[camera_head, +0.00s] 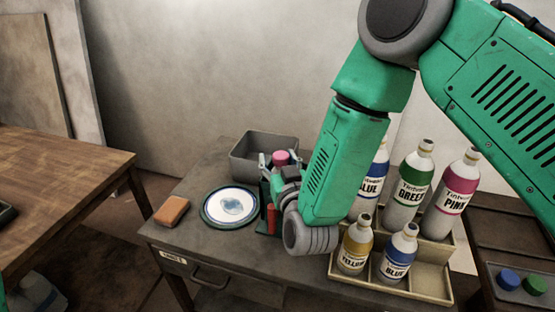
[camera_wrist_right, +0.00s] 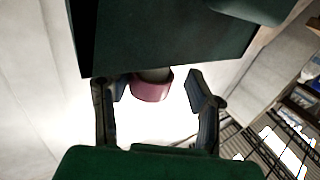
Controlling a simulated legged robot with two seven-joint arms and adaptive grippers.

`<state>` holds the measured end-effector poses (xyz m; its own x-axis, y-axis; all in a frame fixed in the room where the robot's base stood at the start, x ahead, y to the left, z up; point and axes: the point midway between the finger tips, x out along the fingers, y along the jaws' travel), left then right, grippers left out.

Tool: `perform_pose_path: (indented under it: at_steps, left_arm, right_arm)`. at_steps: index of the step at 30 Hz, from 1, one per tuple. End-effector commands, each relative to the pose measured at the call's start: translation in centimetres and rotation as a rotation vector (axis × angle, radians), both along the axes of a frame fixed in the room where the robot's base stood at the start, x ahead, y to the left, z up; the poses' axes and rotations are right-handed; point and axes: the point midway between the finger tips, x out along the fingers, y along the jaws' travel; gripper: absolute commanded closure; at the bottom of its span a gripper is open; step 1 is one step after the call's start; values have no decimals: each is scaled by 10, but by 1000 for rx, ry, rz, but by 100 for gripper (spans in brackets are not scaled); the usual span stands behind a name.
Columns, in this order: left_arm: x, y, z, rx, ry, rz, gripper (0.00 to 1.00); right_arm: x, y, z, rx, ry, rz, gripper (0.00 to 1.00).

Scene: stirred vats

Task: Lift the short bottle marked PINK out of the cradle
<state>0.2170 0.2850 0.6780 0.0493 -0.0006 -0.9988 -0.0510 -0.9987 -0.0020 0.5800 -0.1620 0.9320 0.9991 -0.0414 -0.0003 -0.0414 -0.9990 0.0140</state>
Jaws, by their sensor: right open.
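A small pink-banded piece (camera_head: 280,158) shows between the fingers of my right gripper (camera_head: 279,164) in the head view, beyond the gripper's wrist. It fits the short PINK bottle, but no lettering on it is readable. In the right wrist view the pink band (camera_wrist_right: 151,90) lies between the two spread fingers of my right gripper (camera_wrist_right: 158,97), with a gap on each side. A dark block hides part of it at the top. The cradle cannot be made out clearly; my arm covers much of that spot. My left gripper is out of view.
A tiered rack (camera_head: 432,252) on the right holds several bottles, including a tall PINK one (camera_head: 455,194). A grey bin (camera_head: 250,158) stands behind the gripper. A white-and-blue plate (camera_head: 230,206) and an orange-brown block (camera_head: 172,211) lie left on the table (camera_head: 215,257).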

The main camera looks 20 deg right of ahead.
Motion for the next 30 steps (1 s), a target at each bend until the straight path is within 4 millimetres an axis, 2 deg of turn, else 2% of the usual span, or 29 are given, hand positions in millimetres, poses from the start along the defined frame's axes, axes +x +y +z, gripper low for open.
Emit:
perform_pose_path:
  at_steps: [5, 6, 9, 19, 20, 21, 30]
  left_arm:
    - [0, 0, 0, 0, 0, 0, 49]
    - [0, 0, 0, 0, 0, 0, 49]
    - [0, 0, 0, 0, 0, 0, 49]
    - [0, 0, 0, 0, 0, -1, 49]
    - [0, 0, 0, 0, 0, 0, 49]
    - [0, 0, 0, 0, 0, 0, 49]
    - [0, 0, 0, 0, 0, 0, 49]
  right_arm:
    - [0, -3, -1, 3, 1, 0, 53]
    - [0, -3, -1, 3, 1, 0, 68]
    - [0, -3, -1, 3, 1, 0, 100]
    - [0, 0, -1, -1, 2, 0, 100]
    - [0, 0, -1, -1, 2, 0, 63]
    - [0, 0, -1, 0, 2, 0, 53]
    - [-1, -1, 0, 1, 1, 0, 53]
